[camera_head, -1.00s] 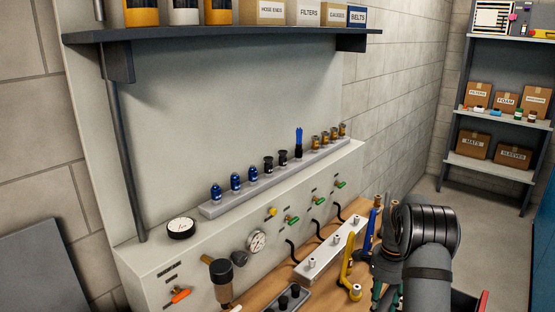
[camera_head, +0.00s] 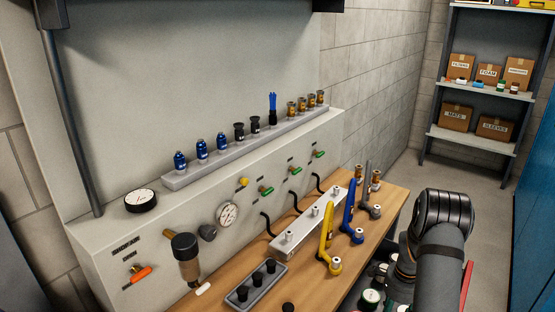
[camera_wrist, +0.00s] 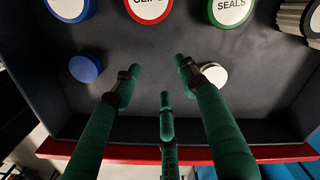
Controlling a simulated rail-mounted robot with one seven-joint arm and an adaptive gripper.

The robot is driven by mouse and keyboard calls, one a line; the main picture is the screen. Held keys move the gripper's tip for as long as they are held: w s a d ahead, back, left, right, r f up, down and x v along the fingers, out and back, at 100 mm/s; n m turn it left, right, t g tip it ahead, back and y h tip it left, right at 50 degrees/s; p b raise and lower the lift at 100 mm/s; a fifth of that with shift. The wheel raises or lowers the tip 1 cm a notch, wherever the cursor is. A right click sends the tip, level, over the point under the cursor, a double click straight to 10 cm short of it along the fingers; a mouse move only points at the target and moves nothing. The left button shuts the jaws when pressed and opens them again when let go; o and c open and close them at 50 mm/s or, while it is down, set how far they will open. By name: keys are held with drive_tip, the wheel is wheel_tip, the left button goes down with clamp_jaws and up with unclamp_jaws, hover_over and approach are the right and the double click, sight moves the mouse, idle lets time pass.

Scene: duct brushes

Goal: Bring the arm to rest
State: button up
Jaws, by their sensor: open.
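My gripper (camera_wrist: 160,76) shows in the wrist view as three green fingers, spread apart with nothing between them. They point over the dark floor of a red-edged tray (camera_wrist: 205,154). A blue cap (camera_wrist: 85,68) lies left of the fingertips and a white cap (camera_wrist: 214,74) lies just beside the right finger; I cannot tell whether they touch. In the head view my arm stands at the lower right, beside the workbench (camera_head: 335,290). It hides most of my gripper there.
Round containers, one labelled SEALS (camera_wrist: 230,10), stand at the tray's far side. On the bench are a yellow-handled tool (camera_head: 327,240), a blue-handled tool (camera_head: 349,212) and a grey tray (camera_head: 256,288). Floor (camera_head: 440,178) is clear towards the shelves.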

drive_tip(key=shift+f, duration=2.55)
drive_tip(key=shift+w, duration=0.1)
